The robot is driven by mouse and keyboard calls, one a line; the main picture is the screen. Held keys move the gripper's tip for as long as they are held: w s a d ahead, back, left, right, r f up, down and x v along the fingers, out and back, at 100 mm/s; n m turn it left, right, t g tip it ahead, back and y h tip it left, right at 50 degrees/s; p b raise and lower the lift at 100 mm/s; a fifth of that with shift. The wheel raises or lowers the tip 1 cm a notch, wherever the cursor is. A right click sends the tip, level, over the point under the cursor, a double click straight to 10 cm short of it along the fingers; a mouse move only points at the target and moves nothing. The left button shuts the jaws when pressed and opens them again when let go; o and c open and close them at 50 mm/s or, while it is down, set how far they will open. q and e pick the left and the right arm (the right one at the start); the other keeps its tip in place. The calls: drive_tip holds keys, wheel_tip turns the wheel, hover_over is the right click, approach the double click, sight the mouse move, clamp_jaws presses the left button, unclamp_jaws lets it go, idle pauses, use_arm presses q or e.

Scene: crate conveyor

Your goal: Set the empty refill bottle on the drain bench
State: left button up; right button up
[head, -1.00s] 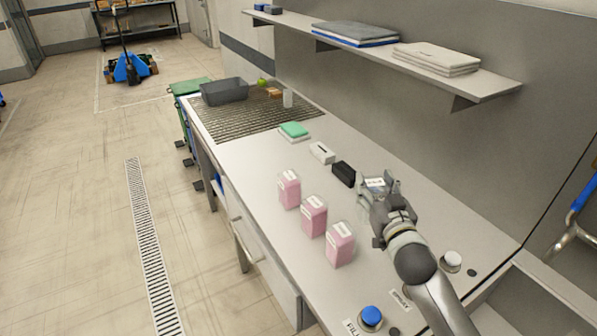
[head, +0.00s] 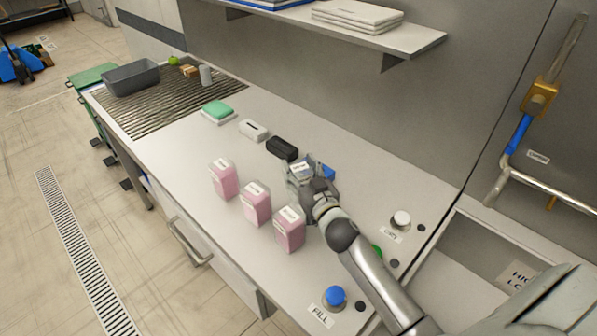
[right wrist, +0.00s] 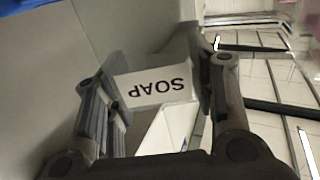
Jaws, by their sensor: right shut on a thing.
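My right gripper (head: 312,183) is shut on a bottle (head: 299,171) above the counter, beside the pink bottles. In the right wrist view the bottle (right wrist: 158,87) sits between the fingers, with a white SOAP label that reads upside down; no pink shows in it there. Its lower part is hidden in the head view. The drain bench, a ribbed grey surface (head: 140,118), lies at the far left end of the counter, well away from the gripper. My left gripper is not in view.
Three pink-filled bottles (head: 257,203) stand in a row left of my gripper. A black box (head: 282,148), a white box (head: 253,130) and a green sponge (head: 217,110) line the counter towards the drain bench. A grey bin (head: 132,78) occupies its far left; its near part is bare.

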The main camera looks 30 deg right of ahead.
drive_tip(key=shift+f, duration=0.55)
drive_tip(key=o, duration=0.7)
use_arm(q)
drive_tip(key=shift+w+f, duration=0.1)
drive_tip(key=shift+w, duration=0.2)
use_arm(e)
drive_tip(key=shift+s, duration=0.15)
drive_tip(key=s, duration=0.2)
drive_tip(key=s+b, duration=0.1)
drive_tip(key=s, duration=0.2)
drive_tip(key=shift+s+a, duration=0.2)
drive_tip(key=shift+s, duration=0.15)
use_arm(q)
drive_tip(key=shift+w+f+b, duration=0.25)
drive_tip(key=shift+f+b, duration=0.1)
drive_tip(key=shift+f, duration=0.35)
use_arm(e)
drive_tip(key=shift+s+r, duration=0.2)
drive_tip(key=shift+s, duration=0.6)
